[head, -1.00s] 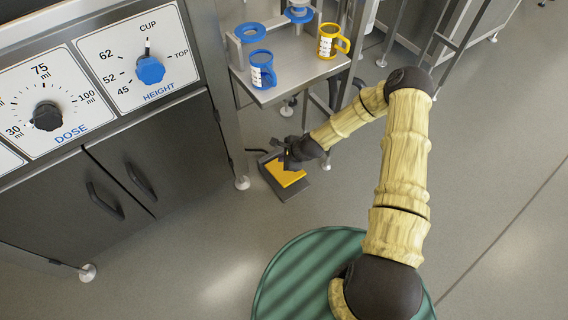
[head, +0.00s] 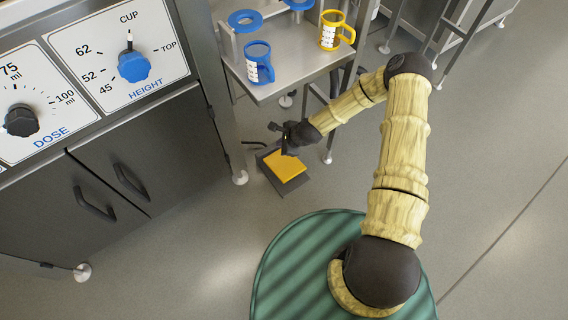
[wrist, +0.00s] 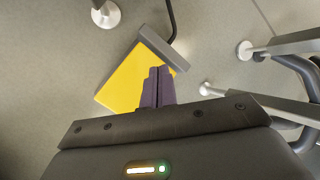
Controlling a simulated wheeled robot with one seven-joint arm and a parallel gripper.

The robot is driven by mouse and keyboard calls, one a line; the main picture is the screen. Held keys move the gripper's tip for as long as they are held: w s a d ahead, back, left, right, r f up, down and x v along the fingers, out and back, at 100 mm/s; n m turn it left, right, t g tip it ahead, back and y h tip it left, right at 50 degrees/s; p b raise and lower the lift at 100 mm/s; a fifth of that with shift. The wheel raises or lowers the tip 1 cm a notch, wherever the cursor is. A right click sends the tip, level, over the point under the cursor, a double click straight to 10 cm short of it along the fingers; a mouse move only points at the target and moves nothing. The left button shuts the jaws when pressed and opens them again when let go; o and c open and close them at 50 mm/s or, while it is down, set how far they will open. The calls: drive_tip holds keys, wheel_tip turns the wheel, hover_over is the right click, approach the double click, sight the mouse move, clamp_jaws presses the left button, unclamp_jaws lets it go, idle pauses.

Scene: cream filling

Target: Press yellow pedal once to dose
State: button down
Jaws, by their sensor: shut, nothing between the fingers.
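The yellow pedal (head: 286,167) sits in a dark grey housing on the floor, below the small steel shelf. It also shows in the wrist view (wrist: 128,80), with a grey bar along its far edge and a black cable. My gripper (head: 283,137) is shut and empty, with its fingers over the upper right part of the pedal. In the wrist view the closed purple-grey fingers (wrist: 158,72) overlap the pedal's right side. I cannot tell whether the fingertips touch it. The head view shows most of the pedal's plate uncovered.
A blue mug (head: 258,62) and a yellow mug (head: 335,30) stand on the steel shelf (head: 290,78) above. The cabinet with the blue height knob (head: 134,66) and dark dose knob (head: 21,120) is at left. Table legs stand right of the pedal.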

drive_tip(key=b, duration=0.5)
hover_over(287, 164)
drive_tip(key=w+a, duration=0.1)
drive_tip(key=f, duration=0.6)
drive_tip(key=shift+w, duration=0.2)
drive_tip(key=shift+s+d+f+b, duration=0.15)
drive_tip(key=shift+f+b, duration=0.1)
drive_tip(key=shift+f, duration=0.2)
drive_tip(key=shift+s+a+f+b, duration=0.1)
drive_tip(key=shift+f+b, duration=0.1)
drive_tip(key=shift+f, duration=0.25)
drive_tip(key=shift+f, duration=0.1)
drive_tip(key=shift+s+d+f, duration=0.1)
drive_tip(key=shift+f, duration=0.2)
drive_tip(key=shift+s+d+f+b, duration=0.1)
drive_tip(key=shift+s+f+b, duration=0.1)
drive_tip(key=shift+f, duration=0.35)
drive_tip(key=shift+s+d+f+b, duration=0.1)
drive_tip(key=shift+d+f+b, duration=0.05)
drive_tip(key=shift+f, duration=0.35)
drive_tip(key=shift+s+d+f+b, duration=0.1)
drive_tip(key=shift+f+b, duration=0.1)
drive_tip(key=shift+f, duration=0.35)
idle(2.3)
